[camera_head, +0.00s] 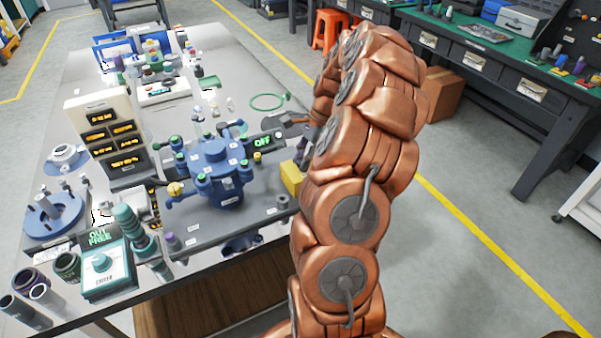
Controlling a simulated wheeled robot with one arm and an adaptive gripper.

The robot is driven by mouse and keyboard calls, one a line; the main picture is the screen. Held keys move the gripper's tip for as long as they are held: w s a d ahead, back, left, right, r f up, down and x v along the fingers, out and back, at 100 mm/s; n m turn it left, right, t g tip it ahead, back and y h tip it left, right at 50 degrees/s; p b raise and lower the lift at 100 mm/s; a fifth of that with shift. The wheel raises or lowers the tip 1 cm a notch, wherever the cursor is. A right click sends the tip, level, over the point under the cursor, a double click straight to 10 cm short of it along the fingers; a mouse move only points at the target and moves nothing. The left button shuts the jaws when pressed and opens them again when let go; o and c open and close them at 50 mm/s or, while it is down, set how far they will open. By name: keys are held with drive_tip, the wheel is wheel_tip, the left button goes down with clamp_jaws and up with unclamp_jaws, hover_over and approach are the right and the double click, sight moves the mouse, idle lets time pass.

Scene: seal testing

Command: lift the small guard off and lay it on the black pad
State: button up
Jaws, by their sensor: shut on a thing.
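My gripper (291,130) is mostly hidden behind my copper-coloured arm. Its grey fingers show just right of a black display reading OFF (262,142), beside the blue valve body (217,168). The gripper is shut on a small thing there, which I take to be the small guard. Its outline is too small and too covered to make out, and I cannot tell whether it is clear of its seat. I cannot pick out the black pad with certainty.
A yellow block (291,179) stands on the table close to my arm. A panel with several amber displays (104,138) and a teal OUT FREE box (106,266) stand at left. A green ring (267,102) lies at the back. The table's right edge is near my arm.

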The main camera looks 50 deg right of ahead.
clamp_jaws()
idle(0.3)
